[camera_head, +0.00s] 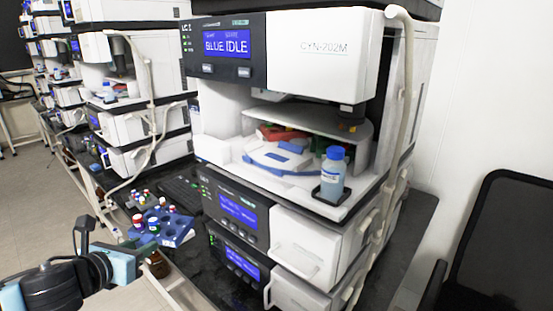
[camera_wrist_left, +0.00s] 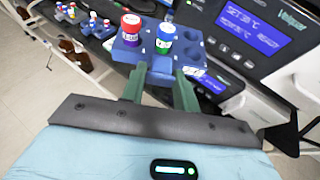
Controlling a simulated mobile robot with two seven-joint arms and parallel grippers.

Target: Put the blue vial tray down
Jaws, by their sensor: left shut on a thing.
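The blue vial tray (camera_head: 182,238) is at the left end of the dark bench in the head view, with several capped vials in it. My left gripper (camera_head: 137,250) comes in from the left and is shut on the tray's near edge. Its green fingers (camera_wrist_left: 161,74) meet the tray in the wrist view. I cannot tell whether the tray's underside touches the bench. My right gripper is not in view.
A stacked instrument (camera_head: 240,215) with screens stands right of the tray. More small vials (camera_head: 140,198) stand behind it, by a dark keyboard (camera_head: 183,190). A brown bottle (camera_head: 158,265) is close below the tray. A blue-capped bottle (camera_head: 333,175) stands in the instrument's open bay.

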